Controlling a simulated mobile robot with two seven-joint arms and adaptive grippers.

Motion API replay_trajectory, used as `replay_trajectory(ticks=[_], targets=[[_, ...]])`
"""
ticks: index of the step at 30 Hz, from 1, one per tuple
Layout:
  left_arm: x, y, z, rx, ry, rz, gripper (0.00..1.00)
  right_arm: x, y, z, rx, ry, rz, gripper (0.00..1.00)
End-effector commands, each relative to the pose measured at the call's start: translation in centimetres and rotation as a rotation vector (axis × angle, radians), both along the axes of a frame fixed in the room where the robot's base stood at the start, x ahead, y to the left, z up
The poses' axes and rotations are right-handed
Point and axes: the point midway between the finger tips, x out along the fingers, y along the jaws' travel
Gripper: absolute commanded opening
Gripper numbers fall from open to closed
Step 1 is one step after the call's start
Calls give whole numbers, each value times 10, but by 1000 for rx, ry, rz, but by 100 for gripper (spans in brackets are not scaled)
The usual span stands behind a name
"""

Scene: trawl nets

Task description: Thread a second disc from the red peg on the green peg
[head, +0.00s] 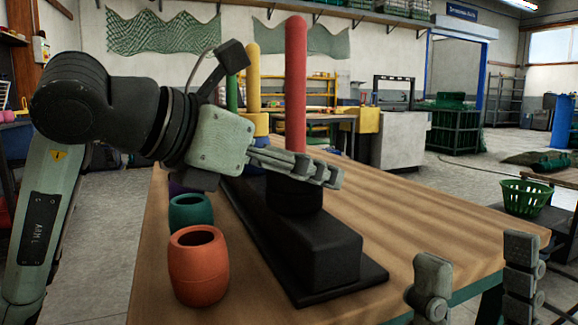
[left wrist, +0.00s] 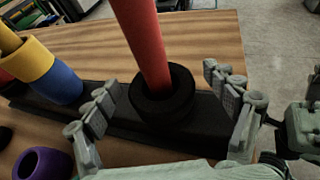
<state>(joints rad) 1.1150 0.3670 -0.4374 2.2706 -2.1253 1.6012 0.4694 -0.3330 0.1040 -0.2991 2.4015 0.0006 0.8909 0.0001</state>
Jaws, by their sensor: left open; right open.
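The red peg (head: 296,85) stands upright on the long black base (head: 335,255). A black disc (left wrist: 165,100) is around its foot; whether more are stacked there I cannot tell. It also shows in the head view (head: 295,197). My left gripper (left wrist: 165,108) is open, with one finger on each side of the black disc, apart from it. In the head view its fingers cross in front of the red peg. The green peg (head: 232,93) is farther back; its lower part is hidden by my left arm. My right gripper (head: 475,280) is open and empty at the table's front right.
The yellow peg (head: 253,65) stands between them with a yellow disc (left wrist: 28,62) and a blue disc (left wrist: 58,84). Orange (head: 198,270), teal (head: 189,215) and purple (left wrist: 42,163) hollow pieces stand left of the base. The wooden table (head: 430,215) is clear on the right.

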Motion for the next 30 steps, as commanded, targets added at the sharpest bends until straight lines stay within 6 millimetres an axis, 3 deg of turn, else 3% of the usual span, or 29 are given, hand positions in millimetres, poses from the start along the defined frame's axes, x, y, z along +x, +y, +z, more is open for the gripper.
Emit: replay_trajectory(ticks=[2, 15, 16, 23, 24, 30], targets=[[0, 0, 0, 0, 0, 0, 85, 0, 0, 0, 0, 0, 0, 68], [0, 0, 0, 1, 1, 0, 31, 0, 0, 0, 0, 0, 0, 68], [0, 0, 0, 1, 1, 0, 57, 0, 0, 0, 0, 0, 0, 68], [0, 0, 0, 1, 1, 0, 29, 0, 0, 0, 0, 0, 0, 68], [0, 0, 0, 0, 0, 0, 63, 0, 0, 0, 0, 0, 0, 68], [0, 0, 0, 0, 0, 0, 84, 0, 0, 0, 0, 1, 0, 68]])
